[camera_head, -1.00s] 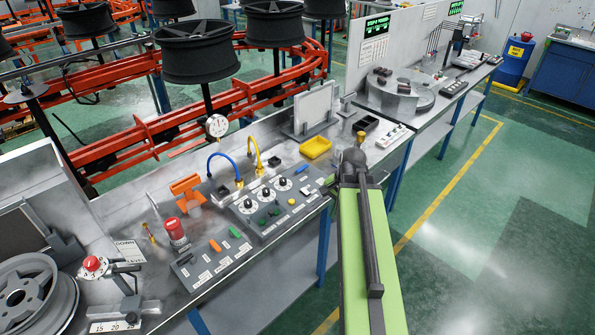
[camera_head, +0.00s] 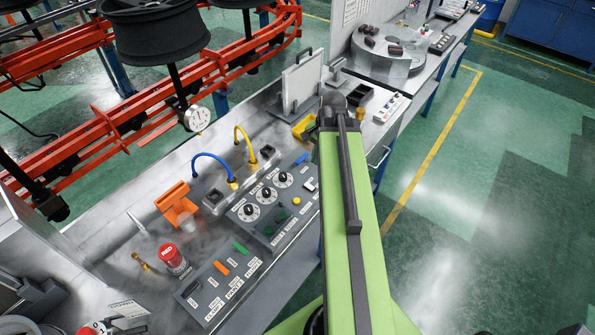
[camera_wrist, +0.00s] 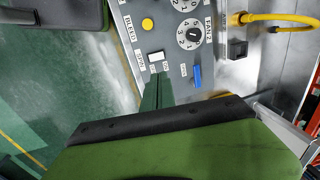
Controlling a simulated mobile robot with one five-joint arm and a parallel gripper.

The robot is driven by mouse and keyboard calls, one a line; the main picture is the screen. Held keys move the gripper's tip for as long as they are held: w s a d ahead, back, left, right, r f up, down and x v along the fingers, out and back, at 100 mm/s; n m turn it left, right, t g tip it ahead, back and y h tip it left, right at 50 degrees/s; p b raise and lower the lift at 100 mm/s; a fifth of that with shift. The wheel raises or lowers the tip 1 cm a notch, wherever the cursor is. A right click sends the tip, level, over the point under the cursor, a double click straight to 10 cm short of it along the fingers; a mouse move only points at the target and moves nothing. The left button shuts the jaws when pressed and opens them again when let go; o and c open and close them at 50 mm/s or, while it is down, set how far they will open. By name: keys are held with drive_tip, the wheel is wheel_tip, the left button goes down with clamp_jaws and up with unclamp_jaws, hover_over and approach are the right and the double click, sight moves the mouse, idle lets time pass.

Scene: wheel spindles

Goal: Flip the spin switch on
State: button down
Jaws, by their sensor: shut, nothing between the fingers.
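A small white rocker switch (camera_wrist: 157,57) sits at the edge of the grey control panel (camera_wrist: 172,15) in the wrist view, with small labels around it that I cannot read surely. In the head view the white switch (camera_head: 311,184) shows at the panel's right end, beside my arm. My gripper (camera_wrist: 158,78) appears as a narrow dark green shape, shut and empty, with its tip just short of the switch. I cannot tell whether it touches. In the head view my arm hides the gripper.
A blue lever (camera_wrist: 197,76), a yellow button (camera_wrist: 147,23) and a dial (camera_wrist: 191,33) lie close around the switch. A yellow hose (camera_head: 245,145) and a blue hose (camera_head: 212,165) rise behind the panel. Open floor (camera_head: 450,210) lies right of the bench.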

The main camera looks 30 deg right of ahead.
drive_tip(key=shift+w+r, duration=0.1)
drive_tip(key=b, duration=1.4)
approach(307, 184)
drive_tip(key=f, duration=0.4)
drive_tip(key=w+f, duration=0.1)
drive_tip(key=f, duration=0.2)
drive_tip(key=shift+a, duration=0.1)
drive_tip(key=shift+r, duration=0.1)
